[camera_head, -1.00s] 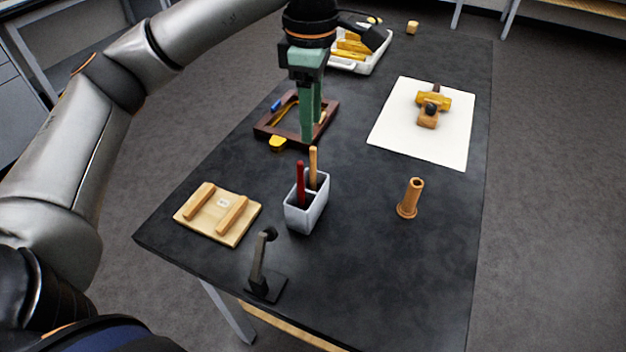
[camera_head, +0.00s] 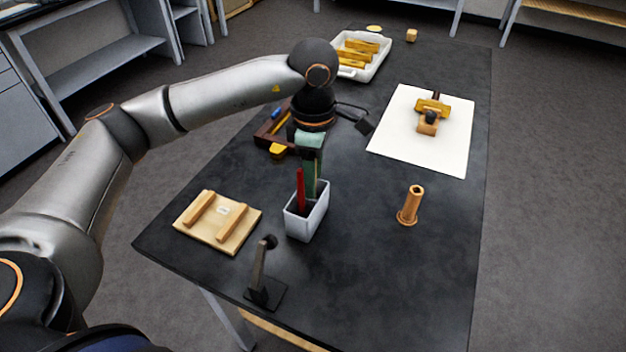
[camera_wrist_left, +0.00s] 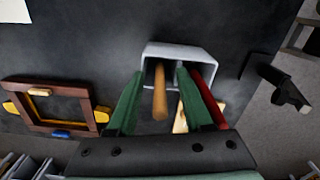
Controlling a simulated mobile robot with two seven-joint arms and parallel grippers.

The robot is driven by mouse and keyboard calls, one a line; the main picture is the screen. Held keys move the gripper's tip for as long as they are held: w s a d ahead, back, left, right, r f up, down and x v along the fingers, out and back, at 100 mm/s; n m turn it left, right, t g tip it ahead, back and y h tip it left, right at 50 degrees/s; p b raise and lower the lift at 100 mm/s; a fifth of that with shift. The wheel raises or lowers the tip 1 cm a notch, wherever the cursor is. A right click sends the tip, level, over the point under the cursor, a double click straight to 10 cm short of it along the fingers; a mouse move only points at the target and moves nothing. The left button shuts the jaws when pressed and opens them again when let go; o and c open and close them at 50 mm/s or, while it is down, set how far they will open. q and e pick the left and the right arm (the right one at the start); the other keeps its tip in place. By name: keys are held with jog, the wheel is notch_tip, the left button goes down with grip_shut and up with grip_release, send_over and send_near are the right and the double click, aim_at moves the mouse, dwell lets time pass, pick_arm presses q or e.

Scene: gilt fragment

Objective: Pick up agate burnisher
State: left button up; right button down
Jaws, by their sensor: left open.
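A white cup (camera_head: 305,225) on the dark table holds a red handle (camera_head: 301,188) and a wooden handle. I cannot tell which is the agate burnisher. In the left wrist view the wooden handle (camera_wrist_left: 160,95) stands between the green fingers of my left gripper (camera_wrist_left: 159,75), and the red handle (camera_wrist_left: 209,102) is just outside the right finger. The cup (camera_wrist_left: 178,50) shows beyond the fingertips. In the head view my left gripper (camera_head: 311,182) is over the cup, open, and hides the wooden handle. My right gripper is not in view.
A black stand (camera_head: 262,275) and a wooden board with two bars (camera_head: 222,222) stand near the cup. A wooden tube (camera_head: 411,207) is to the right. A dark wooden frame (camera_head: 265,133), a white sheet (camera_head: 400,140) and a white tray (camera_head: 375,67) lie farther back.

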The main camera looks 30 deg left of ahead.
pick_arm(q)
jog(key=shift+c, duration=0.3)
grip_shut()
dwell(0.3)
